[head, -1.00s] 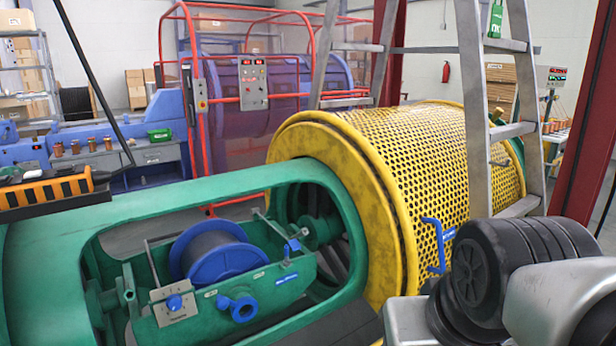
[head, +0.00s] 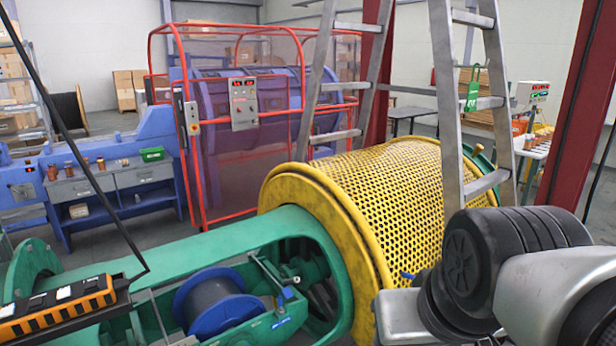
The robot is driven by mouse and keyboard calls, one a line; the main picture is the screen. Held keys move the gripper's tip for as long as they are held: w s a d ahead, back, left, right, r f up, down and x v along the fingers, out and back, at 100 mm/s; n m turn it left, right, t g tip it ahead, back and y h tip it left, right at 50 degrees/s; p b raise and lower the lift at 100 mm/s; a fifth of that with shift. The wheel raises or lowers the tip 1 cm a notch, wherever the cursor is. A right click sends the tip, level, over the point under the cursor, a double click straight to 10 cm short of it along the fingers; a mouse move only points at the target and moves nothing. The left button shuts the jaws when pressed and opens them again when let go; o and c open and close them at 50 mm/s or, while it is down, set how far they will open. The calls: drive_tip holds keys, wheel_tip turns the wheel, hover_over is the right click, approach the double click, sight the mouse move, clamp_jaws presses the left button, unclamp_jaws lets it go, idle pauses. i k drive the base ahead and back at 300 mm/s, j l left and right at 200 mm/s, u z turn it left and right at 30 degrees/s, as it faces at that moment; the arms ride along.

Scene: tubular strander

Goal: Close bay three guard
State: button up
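A yellow perforated cylindrical guard (head: 385,195) with a solid yellow end ring (head: 315,215) lies around the machine to the right of the green tube (head: 175,255). The green tube has an open bay with a blue spool (head: 215,305) inside, cut off by the bottom edge. A small piece of blue handle (head: 407,275) shows on the guard's near side, mostly hidden behind my arm. I cannot tell the bay numbers. My arm fills the lower right; my gripper itself is not in view.
A red post (head: 572,110) is at the right. A red-framed blue machine (head: 245,115) stands behind. An orange-and-black tool tray (head: 60,310) is at lower left.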

sight(366, 229)
drive_tip(key=z, duration=0.95)
drive_tip(key=i+j+z, duration=0.15)
drive_tip(key=i+j, duration=0.2)
drive_tip(key=i, duration=0.2)
